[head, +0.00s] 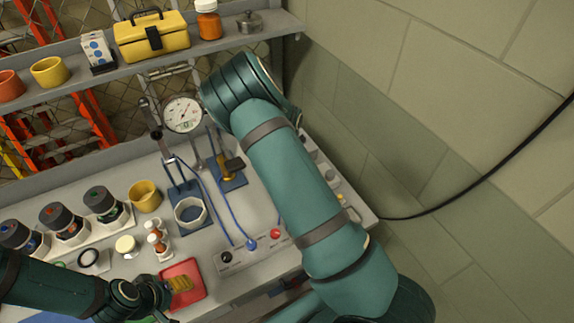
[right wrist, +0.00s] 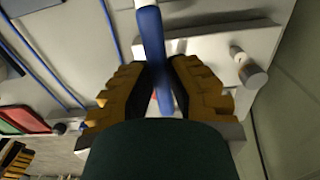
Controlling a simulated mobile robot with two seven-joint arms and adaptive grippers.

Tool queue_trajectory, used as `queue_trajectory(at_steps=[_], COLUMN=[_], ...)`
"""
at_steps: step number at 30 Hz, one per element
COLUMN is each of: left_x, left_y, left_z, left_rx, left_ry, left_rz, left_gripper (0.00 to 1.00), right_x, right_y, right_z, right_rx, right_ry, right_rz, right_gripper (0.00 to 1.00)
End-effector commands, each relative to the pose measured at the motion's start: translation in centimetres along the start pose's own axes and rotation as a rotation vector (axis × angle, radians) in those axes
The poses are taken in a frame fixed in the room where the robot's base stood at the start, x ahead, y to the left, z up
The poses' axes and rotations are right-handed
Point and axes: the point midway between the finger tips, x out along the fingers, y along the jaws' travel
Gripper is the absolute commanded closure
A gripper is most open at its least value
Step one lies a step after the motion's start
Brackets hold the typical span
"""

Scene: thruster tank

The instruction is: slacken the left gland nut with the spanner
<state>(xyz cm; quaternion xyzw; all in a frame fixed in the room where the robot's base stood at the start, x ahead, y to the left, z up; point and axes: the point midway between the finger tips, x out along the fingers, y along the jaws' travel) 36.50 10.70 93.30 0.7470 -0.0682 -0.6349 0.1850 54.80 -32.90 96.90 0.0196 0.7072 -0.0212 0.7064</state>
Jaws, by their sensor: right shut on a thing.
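In the right wrist view my right gripper (right wrist: 162,78) is shut on a blue handle, which I take to be the spanner (right wrist: 152,32). The handle runs up between the yellow-padded fingers to a pale shank at the top edge; its working end is out of frame. In the head view my own teal arm hides this gripper and the spanner. A silver cylindrical fitting (right wrist: 250,70) stands on a pale block to the right, apart from the handle; I cannot tell whether it is the left gland nut. My left gripper (head: 181,284) is over a red tray (head: 189,267); its opening is unclear.
A pressure gauge (head: 182,114), a beaker (head: 190,213) on a blue mat, a yellow cup (head: 145,195) and several dark jars (head: 104,204) stand on the bench. A panel (head: 250,256) with coloured sockets and blue leads lies near the front. The wall (head: 440,120) borders the right side.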

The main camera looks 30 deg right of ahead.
Motion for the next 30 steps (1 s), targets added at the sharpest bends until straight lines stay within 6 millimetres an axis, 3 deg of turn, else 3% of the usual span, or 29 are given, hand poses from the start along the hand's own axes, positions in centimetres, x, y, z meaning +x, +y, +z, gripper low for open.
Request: queue_trajectory(at_steps=[30], left_x=[0.21], left_y=[-0.08], left_z=[0.03], left_rx=[0.000], left_ry=[0.000], left_rz=[0.000], left_gripper=[0.39], right_x=[0.84], right_y=[-0.02], right_z=[0.03], right_rx=[0.000], right_ry=[-0.001], right_rz=[-0.001], right_gripper=[1.00])
